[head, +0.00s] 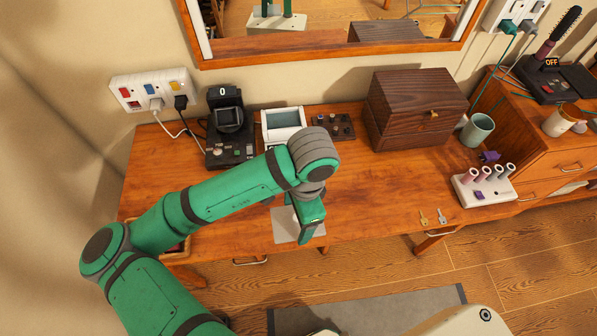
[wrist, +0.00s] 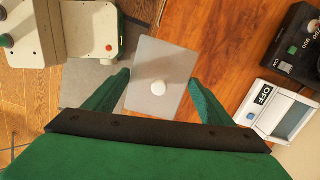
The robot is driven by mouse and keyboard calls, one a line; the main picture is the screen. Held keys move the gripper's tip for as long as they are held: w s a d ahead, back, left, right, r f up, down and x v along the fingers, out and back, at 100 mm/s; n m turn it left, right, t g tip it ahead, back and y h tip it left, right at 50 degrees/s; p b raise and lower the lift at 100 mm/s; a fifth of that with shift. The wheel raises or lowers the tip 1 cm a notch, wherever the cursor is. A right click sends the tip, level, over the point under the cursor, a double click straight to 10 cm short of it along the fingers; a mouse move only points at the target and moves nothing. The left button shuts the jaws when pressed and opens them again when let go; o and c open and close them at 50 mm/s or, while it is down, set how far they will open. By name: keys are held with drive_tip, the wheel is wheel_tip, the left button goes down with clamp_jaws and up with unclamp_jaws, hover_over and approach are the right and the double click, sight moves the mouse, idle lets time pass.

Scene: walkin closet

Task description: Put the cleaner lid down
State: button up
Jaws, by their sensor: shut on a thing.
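The cleaner lid is a flat grey rectangular plate with a round white knob, clear in the wrist view (wrist: 150,105) and partly hidden by my gripper in the head view (head: 284,229). My gripper (head: 312,230) is shut on the lid. In the wrist view its two green fingers (wrist: 160,76) lie on either side of the plate. The lid is by the desk's front edge; I cannot tell its exact height. A white box with a grey-blue top, seemingly the cleaner (head: 283,119), stands behind, with an "OFF" label in the wrist view (wrist: 282,112).
The wooden desk (head: 370,190) has bare room right of the lid. A dark wooden box (head: 415,105), a black device (head: 228,125) and a small dark panel (head: 333,126) stand at the back. Two keys (head: 432,217) and a white holder (head: 484,186) are at the right.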

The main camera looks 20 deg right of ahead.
drive_tip(key=w+f, duration=0.2)
drive_tip(key=w, duration=0.1)
drive_tip(key=w+d+f, duration=0.1)
drive_tip(key=w+f, duration=0.2)
drive_tip(key=w, duration=0.1)
drive_tip(key=w+d+f, duration=0.1)
drive_tip(key=w+f, duration=0.2)
drive_tip(key=w, duration=0.1)
drive_tip(key=shift+w+d+f, duration=0.2)
drive_tip(key=shift+d+f, duration=0.05)
drive_tip(key=shift+w+f, duration=0.25)
drive_tip(key=shift+f, duration=0.1)
drive_tip(key=shift+w+f, duration=0.1)
drive_tip(key=shift+f, duration=1.5)
drive_tip(key=o, duration=1.1)
drive_tip(key=shift+f, duration=0.1)
